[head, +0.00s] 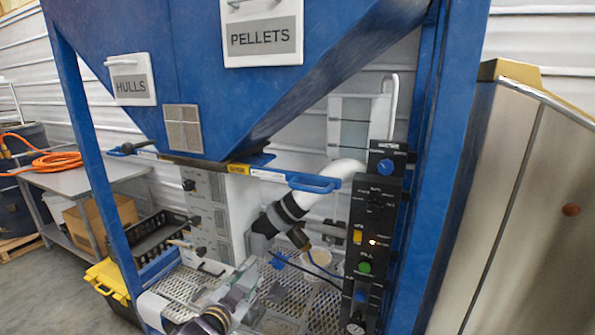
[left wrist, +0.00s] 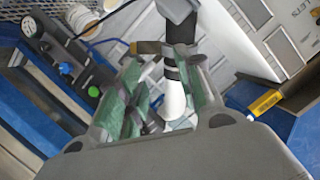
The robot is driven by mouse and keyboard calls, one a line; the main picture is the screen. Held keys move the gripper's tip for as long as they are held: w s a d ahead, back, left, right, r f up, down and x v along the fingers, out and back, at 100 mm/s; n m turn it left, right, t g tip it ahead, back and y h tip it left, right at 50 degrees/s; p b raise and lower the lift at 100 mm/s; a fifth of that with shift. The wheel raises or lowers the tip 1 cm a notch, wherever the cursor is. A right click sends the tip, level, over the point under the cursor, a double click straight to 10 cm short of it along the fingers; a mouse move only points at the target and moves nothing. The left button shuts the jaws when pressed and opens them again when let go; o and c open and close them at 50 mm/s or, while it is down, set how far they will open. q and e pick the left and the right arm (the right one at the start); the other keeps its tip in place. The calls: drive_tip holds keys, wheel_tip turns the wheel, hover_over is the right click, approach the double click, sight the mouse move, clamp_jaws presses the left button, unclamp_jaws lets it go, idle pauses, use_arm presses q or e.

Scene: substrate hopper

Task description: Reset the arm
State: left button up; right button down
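My left gripper (head: 243,277) is low in the head view, below and left of the black-collared spout (head: 285,212) under the blue hopper. In the left wrist view the left gripper (left wrist: 158,85) shows two green-padded fingers standing apart. A black and white tube-like part (left wrist: 172,72) appears in line with the gap between them. I cannot tell whether it is between the fingers or beyond them, but no grip on it shows. My right gripper is in neither view.
The blue hopper (head: 190,70) stands on blue posts. A black control panel (head: 372,225) is at right, above a perforated metal deck (head: 315,300). A workbench (head: 90,180) with an orange hose (head: 52,162), a black crate (head: 150,235) and a yellow-lidded bin (head: 108,278) are at left.

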use_arm(q)
drive_tip(key=s+a+f+n+g+y, duration=0.25)
drive_tip(key=s+a+f+g, duration=0.3)
drive_tip(key=s+f, duration=0.55)
drive_tip(key=s+a+f+n+g+y, duration=0.1)
drive_tip(key=s+a+f+n+g, duration=0.4)
drive_tip(key=s+f, duration=0.6)
drive_tip(key=s+d+f+m+g, duration=0.1)
drive_tip(key=s+f, duration=0.1)
drive_tip(key=f, duration=1.3)
drive_tip(key=s+f+g, duration=0.1)
drive_tip(key=s+f, duration=0.1)
drive_tip(key=f, duration=1.3)
drive_tip(key=s+a+f, duration=0.2)
drive_tip(key=s+f, duration=0.8)
drive_tip(key=s, duration=0.1)
drive_tip(key=s+a+f+g, duration=0.1)
drive_tip(key=s+f, duration=1)
drive_tip(key=s, duration=0.1)
drive_tip(key=shift+a, duration=0.35)
drive_tip(key=shift+w, duration=0.1)
